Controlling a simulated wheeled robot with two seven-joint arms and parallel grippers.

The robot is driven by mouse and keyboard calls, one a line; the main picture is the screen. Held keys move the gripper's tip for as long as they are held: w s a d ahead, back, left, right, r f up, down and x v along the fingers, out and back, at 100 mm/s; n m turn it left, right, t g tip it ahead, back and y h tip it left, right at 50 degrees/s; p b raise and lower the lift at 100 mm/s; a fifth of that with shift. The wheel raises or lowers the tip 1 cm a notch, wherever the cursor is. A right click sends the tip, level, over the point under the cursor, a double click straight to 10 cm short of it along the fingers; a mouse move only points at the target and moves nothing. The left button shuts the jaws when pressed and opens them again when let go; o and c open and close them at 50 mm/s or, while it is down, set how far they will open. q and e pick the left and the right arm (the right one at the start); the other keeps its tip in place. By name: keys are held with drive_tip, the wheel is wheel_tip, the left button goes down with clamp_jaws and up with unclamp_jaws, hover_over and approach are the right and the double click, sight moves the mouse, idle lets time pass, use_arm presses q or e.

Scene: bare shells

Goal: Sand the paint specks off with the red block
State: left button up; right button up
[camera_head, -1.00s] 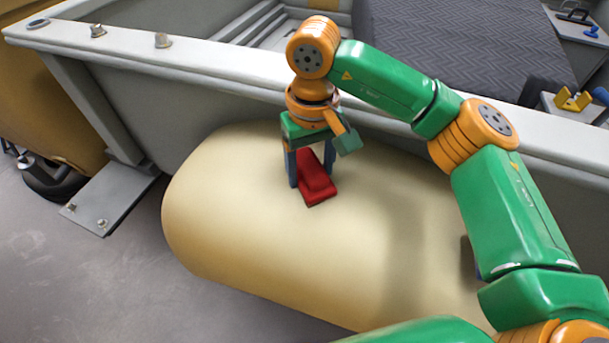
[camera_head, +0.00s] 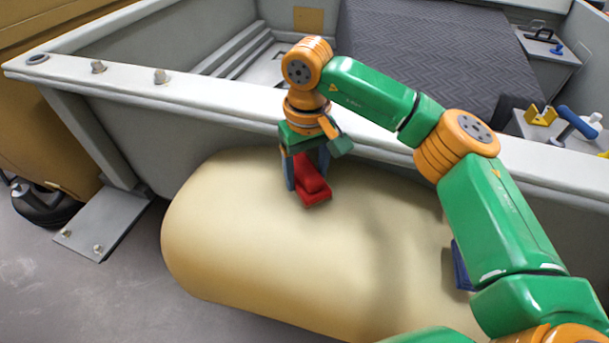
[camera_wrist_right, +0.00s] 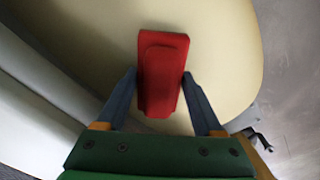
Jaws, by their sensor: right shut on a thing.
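The red block (camera_head: 312,185) is a stepped piece with a wider flat base and a raised grip. My right gripper (camera_head: 306,172) points down and is shut on the grip, with one blue finger on each side. The block is at the far upper part of the cream rounded shell (camera_head: 260,255); I cannot tell whether its base touches the surface. In the right wrist view the red block (camera_wrist_right: 162,75) sits between the fingertips, over the cream shell (camera_wrist_right: 225,60). I make out no paint specks. My left gripper is out of view.
A grey wall with a pale rim (camera_head: 220,95) runs close behind the shell. Beyond it lies a dark patterned mat (camera_head: 430,50). A blue piece (camera_head: 461,265) shows partly behind my right arm. A yellow holder (camera_head: 540,116) and blue-handled tool (camera_head: 578,122) stand at right.

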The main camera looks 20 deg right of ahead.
sight(308, 165)
drive_tip(key=r, duration=0.1)
drive_tip(key=r+p, duration=0.2)
drive_tip(key=shift+w+d+r, duration=0.15)
drive_tip(key=shift+w+d, duration=0.1)
drive_tip(key=shift+w, duration=0.05)
drive_tip(key=shift+s+r, duration=0.1)
drive_tip(key=shift+r, duration=0.1)
drive_tip(key=shift+f, duration=0.2)
drive_tip(key=shift+r+p, duration=0.35)
drive_tip(key=shift+p, duration=0.05)
drive_tip(key=r+p, duration=0.2)
drive_tip(key=shift+w+a+r, duration=0.1)
drive_tip(key=shift+w+r, duration=0.1)
drive_tip(key=shift+r, duration=0.1)
clamp_jaws()
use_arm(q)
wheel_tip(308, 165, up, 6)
use_arm(e)
drive_tip(key=shift+f, duration=0.1)
